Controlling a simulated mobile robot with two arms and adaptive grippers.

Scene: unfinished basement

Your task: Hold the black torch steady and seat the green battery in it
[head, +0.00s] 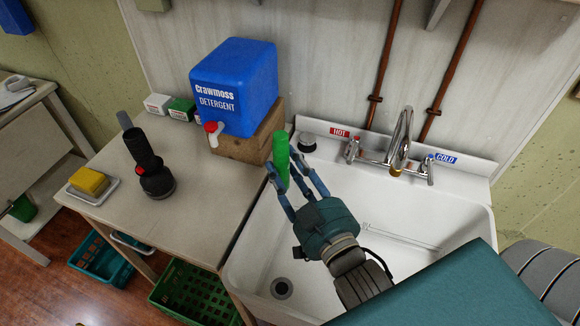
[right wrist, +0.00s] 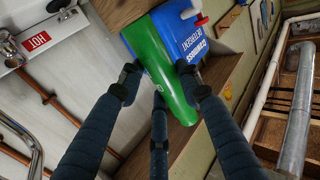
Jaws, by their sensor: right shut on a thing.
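The black torch (head: 150,165) stands on the worktop left of the sink, with a red button on its side. The green battery (head: 281,152) is a plain cylinder held upright in my right gripper (head: 288,180), above the sink's left edge and well right of the torch. In the right wrist view the fingers close around the battery (right wrist: 163,70), and its near end shows between them. My left gripper is not in view.
A blue detergent jug (head: 235,80) with a red-capped tap stands on a wooden block (head: 262,140) behind the battery. Small boxes (head: 182,108) stand at the back. A yellow sponge (head: 88,181) lies left of the torch. The sink (head: 350,205) has a tap (head: 400,140).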

